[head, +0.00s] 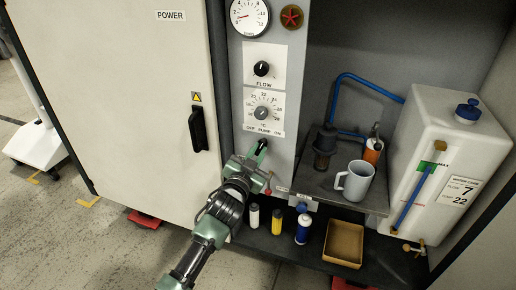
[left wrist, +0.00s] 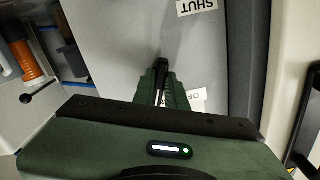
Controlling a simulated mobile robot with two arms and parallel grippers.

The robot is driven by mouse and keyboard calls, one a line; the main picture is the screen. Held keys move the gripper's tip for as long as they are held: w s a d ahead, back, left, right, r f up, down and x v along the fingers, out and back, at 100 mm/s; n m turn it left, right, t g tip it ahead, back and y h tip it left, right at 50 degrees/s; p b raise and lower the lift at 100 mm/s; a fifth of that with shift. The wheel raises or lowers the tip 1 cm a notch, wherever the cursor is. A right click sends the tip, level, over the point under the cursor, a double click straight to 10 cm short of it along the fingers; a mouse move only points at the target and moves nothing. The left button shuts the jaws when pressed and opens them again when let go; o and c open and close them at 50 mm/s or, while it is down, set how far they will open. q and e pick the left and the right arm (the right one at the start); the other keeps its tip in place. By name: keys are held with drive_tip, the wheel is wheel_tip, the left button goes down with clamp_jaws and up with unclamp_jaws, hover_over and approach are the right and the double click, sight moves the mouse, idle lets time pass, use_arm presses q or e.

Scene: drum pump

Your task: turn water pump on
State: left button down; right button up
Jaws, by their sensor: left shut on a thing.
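The water pump switch (head: 262,144) is a black lever on the grey control panel, just below the "OFF PUMP ON" label. My left gripper (head: 257,157) reaches up to it from below. In the left wrist view, the green fingers (left wrist: 164,82) are shut on the black lever (left wrist: 168,64), with the label partly hidden beside it. The lever's exact angle is hard to tell because the fingers cover part of it. My right gripper is not in view.
Above the switch are a temperature dial (head: 263,113), a flow knob (head: 262,69) and a gauge (head: 249,17). At right are a mug (head: 355,181) and a white water tank (head: 441,150). Several bottles and a tan tray (head: 343,244) stand below. A cabinet door (head: 120,90) is at left.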

use_arm(q)
drive_tip(key=shift+m, duration=0.3)
drive_tip(key=shift+m+p, duration=0.3)
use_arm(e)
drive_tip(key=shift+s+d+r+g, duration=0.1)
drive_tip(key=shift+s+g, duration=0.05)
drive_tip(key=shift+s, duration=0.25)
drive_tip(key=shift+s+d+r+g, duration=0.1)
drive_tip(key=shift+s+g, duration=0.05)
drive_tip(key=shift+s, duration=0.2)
use_arm(q)
drive_tip(key=shift+m, duration=0.3)
drive_tip(key=c, duration=1.4)
unclamp_jaws()
drive_tip(key=shift+c, duration=0.2)
